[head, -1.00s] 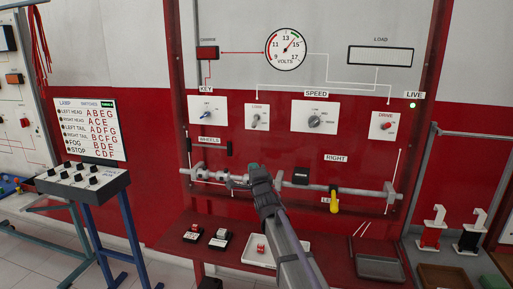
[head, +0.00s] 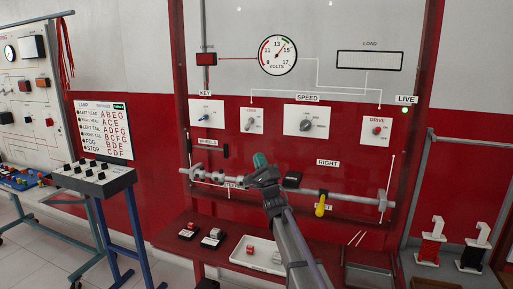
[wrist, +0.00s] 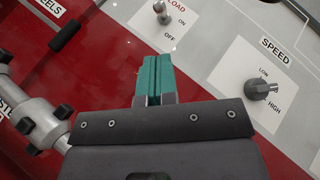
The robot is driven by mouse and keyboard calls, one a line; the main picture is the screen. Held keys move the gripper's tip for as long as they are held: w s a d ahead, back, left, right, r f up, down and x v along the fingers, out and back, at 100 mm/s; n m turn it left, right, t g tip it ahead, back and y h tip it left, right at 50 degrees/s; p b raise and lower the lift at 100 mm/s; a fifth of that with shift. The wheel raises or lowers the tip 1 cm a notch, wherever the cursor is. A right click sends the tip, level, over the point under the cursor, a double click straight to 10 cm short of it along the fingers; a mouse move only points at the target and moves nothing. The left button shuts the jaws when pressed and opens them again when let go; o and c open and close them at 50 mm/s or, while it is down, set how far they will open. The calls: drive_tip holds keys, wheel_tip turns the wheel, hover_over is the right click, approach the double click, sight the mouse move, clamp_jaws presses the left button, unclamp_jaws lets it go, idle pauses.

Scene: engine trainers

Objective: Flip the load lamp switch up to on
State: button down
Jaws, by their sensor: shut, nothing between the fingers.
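The load lamp switch (head: 250,123) is a small metal toggle on a white plate, between the key switch and the speed knob on the red panel. In the wrist view the load toggle (wrist: 163,13) shows at the top edge, with ON and OFF printed beside it. I cannot tell for sure which way its lever leans. My gripper (head: 260,160) is below the load plate in the head view. Its teal fingers (wrist: 152,76) are shut together and empty, apart from the toggle, pointing towards the panel.
The speed knob (head: 306,125) is right of the load plate, and the key switch (head: 206,119) is left. A horizontal metal shaft (head: 345,196) crosses the panel low down, close to my gripper. A red bench with a white tray (head: 236,254) is below.

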sight(249, 125)
drive_tip(key=p+x, duration=0.6)
drive_tip(key=x, duration=0.3)
drive_tip(key=shift+w+r, duration=0.15)
drive_tip(key=shift+a, duration=0.1)
